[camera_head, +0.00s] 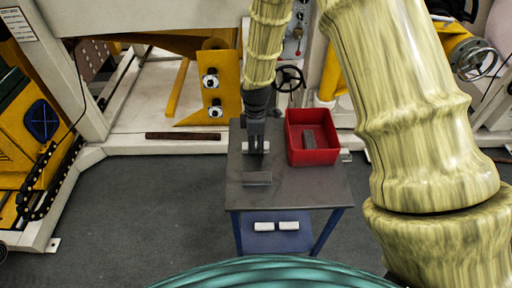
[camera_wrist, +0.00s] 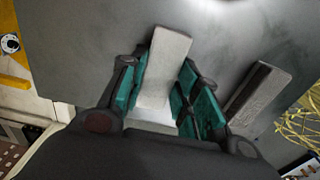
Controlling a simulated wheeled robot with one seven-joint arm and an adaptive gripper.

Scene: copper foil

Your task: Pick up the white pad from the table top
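The white pad (camera_wrist: 167,58) lies lengthwise between the two fingers of my gripper (camera_wrist: 160,78) in the wrist view. The fingers are along its two long sides, very close to it. I cannot tell whether they press on it. In the head view, my gripper (camera_head: 256,143) points down over the grey table top (camera_head: 320,190), and the pad (camera_head: 246,147) shows on both sides of the fingers. Its middle is hidden by them. I cannot tell whether the pad rests on the table top or is slightly above it.
A grey block (camera_head: 257,179) lies on the near side of the pad; it also shows in the wrist view (camera_wrist: 256,94). Two white pads (camera_head: 264,227) (camera_head: 289,226) are on the lower shelf.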

